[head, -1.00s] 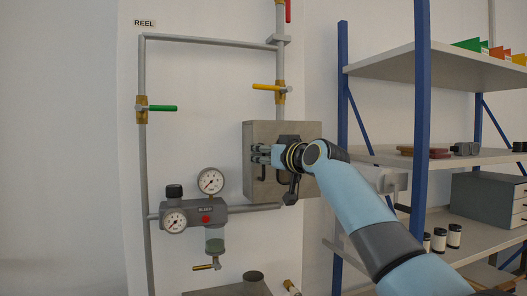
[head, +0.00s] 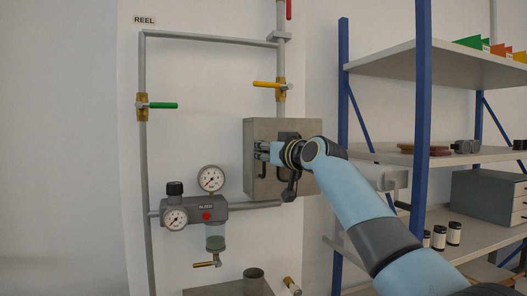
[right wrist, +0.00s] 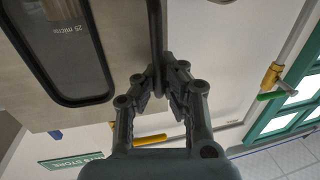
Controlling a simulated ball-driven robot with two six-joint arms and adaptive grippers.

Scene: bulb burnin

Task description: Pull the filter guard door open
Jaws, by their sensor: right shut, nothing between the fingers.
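The filter guard (head: 307,128) is a grey metal box on the wall panel, in the middle of the head view. Its door looks closed there, partly hidden behind my right arm. In the right wrist view the door (right wrist: 122,55) shows a dark-framed window with "25 micron" lettering. A dark handle bar (right wrist: 155,35) runs along the door down to the fingertips. My right gripper (head: 262,153) is at the left part of the box front. Its fingers (right wrist: 160,78) are shut at the bar's end, holding nothing; contact is unclear. My left gripper is out of view.
Left of the box are pipes, a green-handled valve (head: 157,105) and a gauge block (head: 204,206). A yellow-handled valve (head: 268,85) is above the box. Blue-posted shelving (head: 422,110) stands to the right. Bare wall lies at far left.

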